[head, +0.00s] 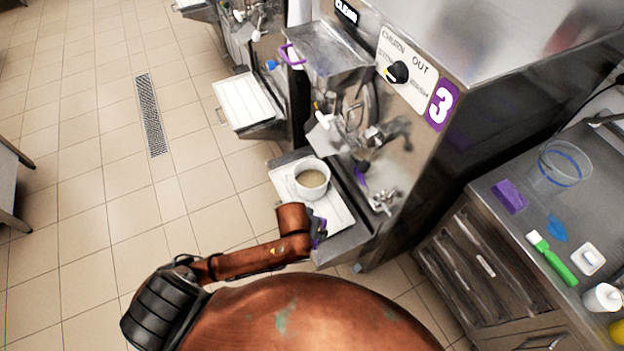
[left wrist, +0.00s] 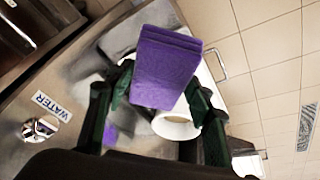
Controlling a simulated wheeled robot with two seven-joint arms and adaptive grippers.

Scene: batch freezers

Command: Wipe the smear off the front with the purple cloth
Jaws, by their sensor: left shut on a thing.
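My left gripper (head: 318,232) is low in front of the freezer marked 3 (head: 400,130), beside the white-lined shelf. In the left wrist view its dark green fingers (left wrist: 160,100) are shut on a folded purple cloth (left wrist: 168,60). In the head view the cloth shows only as a purple bit (head: 322,226), mostly hidden by the gripper. A small purple patch (head: 360,176) shows on the freezer front below the spout. I cannot tell whether it is the smear. My right gripper is not in view.
A white tub (head: 312,168) with pale contents stands on the shelf (head: 345,240), close to the gripper. The spout (head: 385,132) and a tap (head: 384,200) jut from the front.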

